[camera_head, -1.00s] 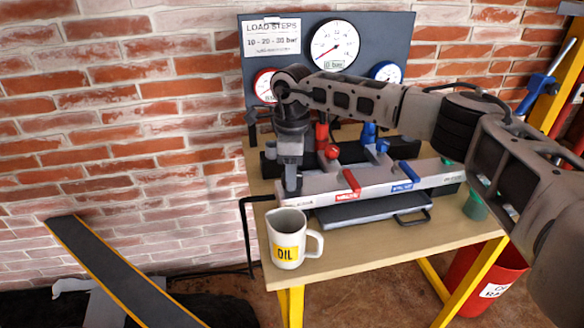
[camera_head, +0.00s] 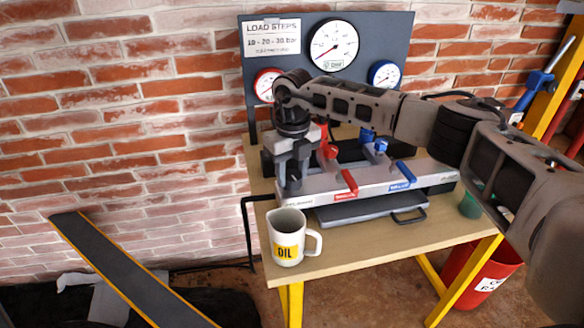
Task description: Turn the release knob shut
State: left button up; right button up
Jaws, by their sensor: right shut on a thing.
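My right gripper (camera_head: 290,180) points down at the left end of the grey pump block (camera_head: 325,190) on the bench. It is shut on what sits there, which fits the release knob. The fingers and wrist hide the knob, so its turn angle cannot be seen. The block carries a red-handled lever (camera_head: 349,182) and a blue-handled lever (camera_head: 405,173). The large dial gauge (camera_head: 334,45) hangs on the dark board behind, its needle toward the lower left. My left gripper is not in view.
A white OIL mug (camera_head: 287,238) stands at the bench's (camera_head: 370,248) front left corner, just in front of the gripper. A green cup (camera_head: 470,205) stands at the right. A red bin (camera_head: 480,275) is below. A brick wall stands behind.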

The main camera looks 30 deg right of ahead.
aim_at(293, 175)
jog(key=shift+w+r+m, duration=0.1)
jog(key=shift+m, duration=1)
jog(key=o, duration=1)
notch_tip(293, 175, up, 16)
jog(key=shift+d+f+b, duration=0.1)
jog(key=shift+b, duration=0.2)
